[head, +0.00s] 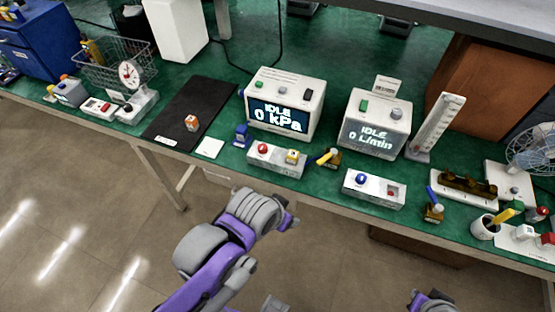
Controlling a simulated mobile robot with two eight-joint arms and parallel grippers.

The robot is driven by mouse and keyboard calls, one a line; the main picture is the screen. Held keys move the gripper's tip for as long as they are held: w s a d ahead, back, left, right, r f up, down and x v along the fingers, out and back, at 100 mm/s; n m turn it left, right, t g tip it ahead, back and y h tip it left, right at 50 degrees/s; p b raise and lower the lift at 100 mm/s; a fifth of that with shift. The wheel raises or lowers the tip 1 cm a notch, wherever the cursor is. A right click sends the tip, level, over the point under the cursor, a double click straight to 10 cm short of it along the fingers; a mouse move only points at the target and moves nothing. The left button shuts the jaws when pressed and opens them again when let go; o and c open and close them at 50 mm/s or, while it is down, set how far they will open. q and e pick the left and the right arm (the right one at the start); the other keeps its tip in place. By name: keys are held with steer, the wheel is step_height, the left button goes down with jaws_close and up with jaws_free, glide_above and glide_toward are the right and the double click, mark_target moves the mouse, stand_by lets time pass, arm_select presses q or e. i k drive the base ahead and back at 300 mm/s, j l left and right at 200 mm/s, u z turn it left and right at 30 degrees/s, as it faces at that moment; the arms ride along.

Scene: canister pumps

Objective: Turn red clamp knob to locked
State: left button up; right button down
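Several small red knobs or buttons show in the head view, and I cannot tell for sure which is the clamp knob. A red piece (391,193) is on another white box (373,188) beside a blue knob. Another red piece (548,239) is at the far right edge. My purple and grey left arm is below the table edge, its gripper not visible. Only a bit of my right arm shows at the bottom.
Two display units (286,104) and (376,125) stand behind the boxes, reading idle. A black mat (185,115) with an orange-and-white block (192,123) lies to the left.

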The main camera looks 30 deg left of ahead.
mark_target(262, 148)
steer(key=u, duration=1.4)
steer(key=i+l+u, duration=0.2)
steer(key=u, duration=0.2)
steer(key=i+l+u, duration=0.4)
steer(key=j, duration=0.1)
